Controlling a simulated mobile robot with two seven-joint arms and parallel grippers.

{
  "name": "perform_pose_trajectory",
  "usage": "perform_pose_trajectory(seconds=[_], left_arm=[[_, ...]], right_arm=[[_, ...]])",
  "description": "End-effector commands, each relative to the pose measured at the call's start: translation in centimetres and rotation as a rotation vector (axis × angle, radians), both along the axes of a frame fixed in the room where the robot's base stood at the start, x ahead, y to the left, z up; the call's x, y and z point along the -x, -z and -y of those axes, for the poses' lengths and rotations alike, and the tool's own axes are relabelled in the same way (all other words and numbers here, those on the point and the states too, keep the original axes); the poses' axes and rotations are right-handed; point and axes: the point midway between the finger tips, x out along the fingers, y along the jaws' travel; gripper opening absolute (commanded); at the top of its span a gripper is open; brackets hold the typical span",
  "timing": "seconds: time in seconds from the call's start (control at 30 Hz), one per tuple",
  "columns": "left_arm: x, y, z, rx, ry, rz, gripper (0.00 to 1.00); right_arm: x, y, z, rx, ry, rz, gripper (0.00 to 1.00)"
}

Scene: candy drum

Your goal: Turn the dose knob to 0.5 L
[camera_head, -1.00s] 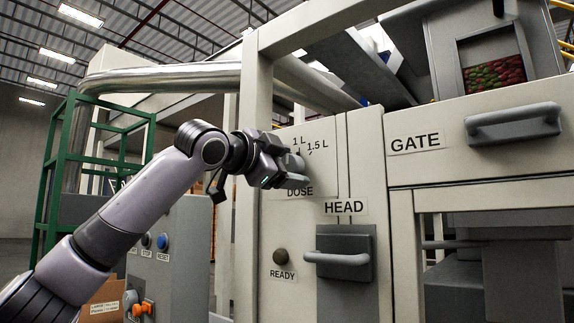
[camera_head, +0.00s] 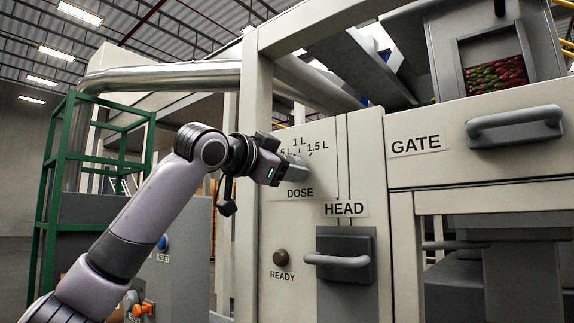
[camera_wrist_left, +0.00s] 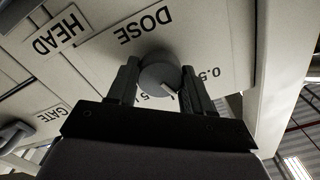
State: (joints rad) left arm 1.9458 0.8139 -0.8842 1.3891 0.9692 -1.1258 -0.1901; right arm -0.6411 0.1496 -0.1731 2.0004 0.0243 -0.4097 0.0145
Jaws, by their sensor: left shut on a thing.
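The dose knob (camera_head: 297,168) is a round grey knob on the cream panel, above the DOSE label (camera_head: 300,193). The labels 1 L and 1.5 L show above it, and a partly covered "5 L" shows at its left. My left gripper (camera_head: 280,171) reaches it from the left. In the left wrist view the knob (camera_wrist_left: 157,72) sits between the two fingers of my left gripper (camera_wrist_left: 160,85), which is shut on it. There the knob's pale mark points down and right, toward the partly hidden scale, with 0.5 farther right. My right gripper is not in view.
The HEAD handle (camera_head: 338,260) and the READY lamp (camera_head: 281,257) are below the knob on the panel. The GATE drawer handle (camera_head: 514,124) juts out at right. A green frame (camera_head: 72,180) and a grey control box (camera_head: 185,255) stand at left.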

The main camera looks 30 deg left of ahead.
Motion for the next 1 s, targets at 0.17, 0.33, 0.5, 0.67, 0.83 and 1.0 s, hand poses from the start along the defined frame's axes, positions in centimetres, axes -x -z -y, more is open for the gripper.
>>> perform_pose_trajectory(seconds=[0.17,0.33,0.5,0.67,0.83,1.0], left_arm=[[-0.02,-0.07,0.04,0.149,0.001,-0.011,0.20],[-0.02,-0.07,0.02,0.264,0.000,-0.020,0.20],[0.01,-0.11,0.01,0.347,0.001,-0.025,0.20],[0.06,-0.16,-0.06,0.394,-0.001,-0.028,0.20],[0.05,-0.17,-0.07,0.415,0.000,-0.029,0.20],[0.06,-0.19,-0.08,0.418,-0.001,-0.029,0.20]], right_arm=[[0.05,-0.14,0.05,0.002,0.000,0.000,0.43],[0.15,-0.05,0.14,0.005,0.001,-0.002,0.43],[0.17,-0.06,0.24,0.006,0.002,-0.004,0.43],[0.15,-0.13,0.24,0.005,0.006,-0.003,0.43],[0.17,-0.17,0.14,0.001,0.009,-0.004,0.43],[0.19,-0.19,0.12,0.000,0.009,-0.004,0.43]])
